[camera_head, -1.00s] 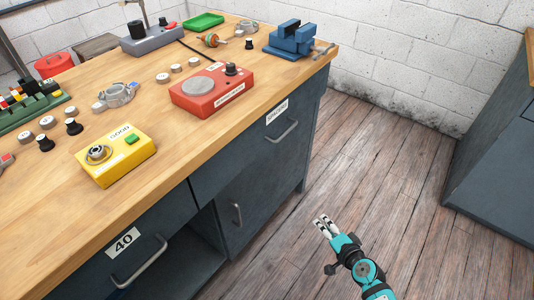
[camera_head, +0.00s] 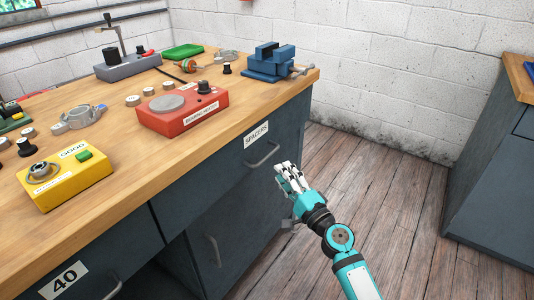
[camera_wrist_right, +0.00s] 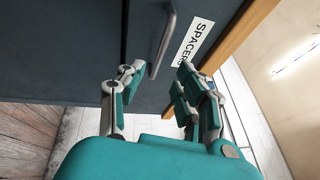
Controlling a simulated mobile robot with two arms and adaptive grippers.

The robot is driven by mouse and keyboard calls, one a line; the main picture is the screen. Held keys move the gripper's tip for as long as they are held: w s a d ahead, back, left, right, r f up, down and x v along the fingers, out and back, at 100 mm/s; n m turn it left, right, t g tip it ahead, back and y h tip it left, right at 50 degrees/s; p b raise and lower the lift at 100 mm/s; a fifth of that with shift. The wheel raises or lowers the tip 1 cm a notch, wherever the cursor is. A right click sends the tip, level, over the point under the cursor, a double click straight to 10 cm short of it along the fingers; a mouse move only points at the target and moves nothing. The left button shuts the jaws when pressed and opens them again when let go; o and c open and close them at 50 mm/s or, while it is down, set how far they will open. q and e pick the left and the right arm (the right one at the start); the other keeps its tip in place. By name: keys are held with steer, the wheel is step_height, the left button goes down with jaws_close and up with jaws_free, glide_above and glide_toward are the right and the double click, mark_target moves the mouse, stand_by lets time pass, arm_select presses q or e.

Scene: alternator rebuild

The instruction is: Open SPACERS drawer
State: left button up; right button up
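The SPACERS drawer (camera_head: 229,168) is a dark grey front under the wooden bench top, and it looks shut. Its white label (camera_head: 256,135) reads SPACERS, with a grey bar handle (camera_head: 263,156) just below. My right gripper (camera_head: 287,174) is in front of the drawer, just right of the handle and apart from it. In the right wrist view the fingers of my right gripper (camera_wrist_right: 154,82) are spread with nothing between them. The handle (camera_wrist_right: 164,40) lies just beyond the fingertips, and the label (camera_wrist_right: 193,42) is beside it. My left gripper is not in view.
A red bearing heater (camera_head: 183,110), a yellow box (camera_head: 66,175) and a blue vise (camera_head: 272,62) stand on the bench top (camera_head: 125,170). A drawer marked 40 (camera_head: 68,283) is at lower left. The wooden floor (camera_head: 385,185) on the right is clear.

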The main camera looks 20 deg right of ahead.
mark_target(267, 156)
steer(key=x, duration=0.8)
steer(key=shift+w+a, duration=0.15)
steer(key=shift+w, duration=0.15)
jaws_close()
